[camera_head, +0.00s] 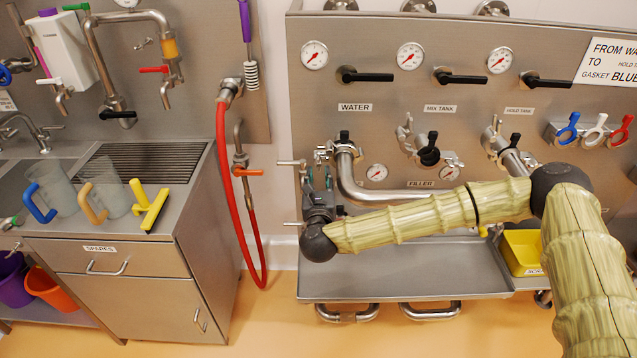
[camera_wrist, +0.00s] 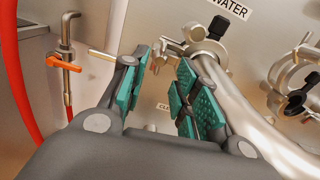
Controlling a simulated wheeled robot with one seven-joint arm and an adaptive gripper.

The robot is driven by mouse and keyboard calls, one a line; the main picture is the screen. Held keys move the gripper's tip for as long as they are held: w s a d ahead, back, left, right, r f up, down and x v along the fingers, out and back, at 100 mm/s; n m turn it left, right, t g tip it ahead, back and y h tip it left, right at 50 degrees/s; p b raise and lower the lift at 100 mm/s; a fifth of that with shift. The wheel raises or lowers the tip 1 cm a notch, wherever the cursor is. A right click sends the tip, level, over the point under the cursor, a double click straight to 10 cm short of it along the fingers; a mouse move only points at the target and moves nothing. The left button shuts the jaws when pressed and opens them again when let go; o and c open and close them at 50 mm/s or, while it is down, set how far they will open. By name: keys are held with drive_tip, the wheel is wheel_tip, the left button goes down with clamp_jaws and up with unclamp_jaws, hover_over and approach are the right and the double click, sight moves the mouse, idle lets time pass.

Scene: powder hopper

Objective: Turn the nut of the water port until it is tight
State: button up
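The water port (camera_head: 343,150) sits below the WATER label on the steel panel, with a bent steel pipe (camera_head: 350,186) joined to it. Its clamp carries a small black nut (camera_head: 344,135), which also shows upper right of centre in the wrist view (camera_wrist: 217,28). My gripper (camera_head: 321,172) is just left of and below the port. That finger hides part of the pipe.
A metal rod (camera_wrist: 101,54) passes close to the left finger. A red hose (camera_head: 226,180) and an orange-handled valve (camera_head: 248,172) are to the left. The mix tank port (camera_head: 428,155) is to the right. A steel tray (camera_head: 400,288) lies below my arm.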

sight(319, 167)
drive_tip(key=w+b, duration=0.1)
drive_tip(key=w, duration=0.3)
drive_tip(key=shift+f, duration=0.15)
drive_tip(key=shift+w+r+b, duration=0.2)
drive_tip(key=shift+w+b, duration=0.55)
drive_tip(key=shift+w, duration=0.25)
clamp_jaws()
